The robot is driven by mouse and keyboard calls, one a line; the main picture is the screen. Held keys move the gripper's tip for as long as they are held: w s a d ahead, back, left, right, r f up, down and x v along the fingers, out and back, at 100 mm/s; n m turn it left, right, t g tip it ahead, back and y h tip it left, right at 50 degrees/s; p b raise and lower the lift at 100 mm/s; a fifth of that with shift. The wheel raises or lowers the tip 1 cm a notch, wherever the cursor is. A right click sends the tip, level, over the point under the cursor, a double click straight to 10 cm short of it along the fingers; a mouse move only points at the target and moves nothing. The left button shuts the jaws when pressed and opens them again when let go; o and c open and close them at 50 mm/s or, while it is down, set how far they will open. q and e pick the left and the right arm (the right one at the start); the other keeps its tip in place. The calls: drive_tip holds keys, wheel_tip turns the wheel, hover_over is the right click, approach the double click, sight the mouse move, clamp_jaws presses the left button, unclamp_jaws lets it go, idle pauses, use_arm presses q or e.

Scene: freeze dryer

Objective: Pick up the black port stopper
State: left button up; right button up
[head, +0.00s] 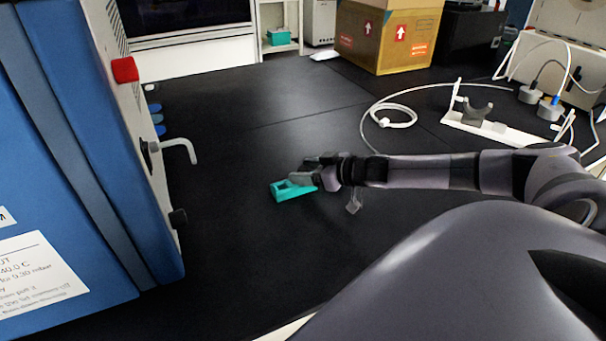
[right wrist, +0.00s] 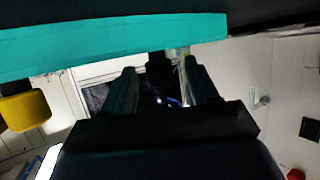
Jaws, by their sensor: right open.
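A teal holder (head: 281,193) lies on the black bench top, at the middle of the head view. My right gripper (head: 303,174) reaches it from the right and is low over it. In the right wrist view the holder (right wrist: 110,40) is a teal band across the top. The two fingers of my right gripper (right wrist: 158,85) stand apart. A small dark piece (right wrist: 158,72) shows between the fingertips, by the holder; it looks like the black port stopper, but its shape is unclear. I cannot tell whether the fingers touch it. My left gripper is not in view.
The blue freeze dryer (head: 75,160) stands at the left, with a white elbow port (head: 181,147), a black knob (head: 178,218) and a red knob (head: 124,69). A white stand (head: 497,128) with tubing is at the right, a cardboard box (head: 389,38) behind. Bench around the holder is clear.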

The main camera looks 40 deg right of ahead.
drive_tip(key=shift+w+a+f, duration=0.15)
drive_tip(key=shift+w, duration=0.35)
clamp_jaws()
